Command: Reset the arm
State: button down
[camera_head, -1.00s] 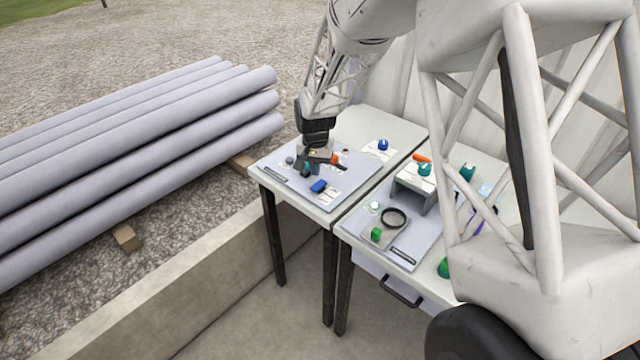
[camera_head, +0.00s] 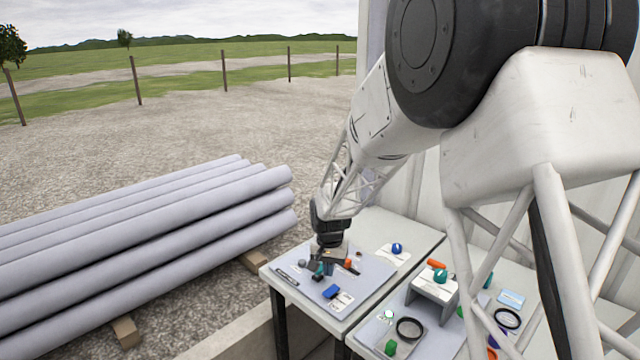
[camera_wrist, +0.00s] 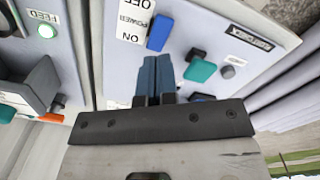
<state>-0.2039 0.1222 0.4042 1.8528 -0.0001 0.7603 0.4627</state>
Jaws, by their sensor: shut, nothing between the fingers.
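My gripper (camera_head: 328,262) hangs from my arm over the panel on the left table (camera_head: 350,322). In the wrist view its two blue-grey fingers (camera_wrist: 156,68) lie together, pointing at the panel, with nothing between them. A blue switch (camera_wrist: 159,32) beside a POWER ON/OFF label is just ahead of the fingertips. A teal handle (camera_wrist: 200,70) and a small grey knob (camera_wrist: 228,72) are to their right. I cannot tell whether the fingers touch the panel.
The right table holds a grey stand (camera_head: 433,287), a black ring (camera_head: 409,329), a green block (camera_head: 391,347) and an orange piece (camera_head: 437,264). Stacked pipes (camera_head: 150,245) lie left of the tables.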

jog(key=s+d+r+n+t, duration=0.1)
jog(key=s+d+r, duration=0.3)
jog(key=s+r, duration=0.4)
jog(key=s+d+r, duration=0.4)
jog(key=s+r, duration=0.1)
jog(key=s, duration=0.6)
jog(key=s+d+r+n+t, duration=0.1)
jog(key=s+d+r, duration=0.4)
jog(key=s+r, duration=0.3)
jog(key=s+d, duration=0.2)
jog(key=s, duration=1.2)
jog(key=shift+f+n+t, duration=0.15)
jog(key=shift+n+t, duration=0.15)
jog(key=shift+n, duration=0.1)
jog(key=shift+w, duration=0.15)
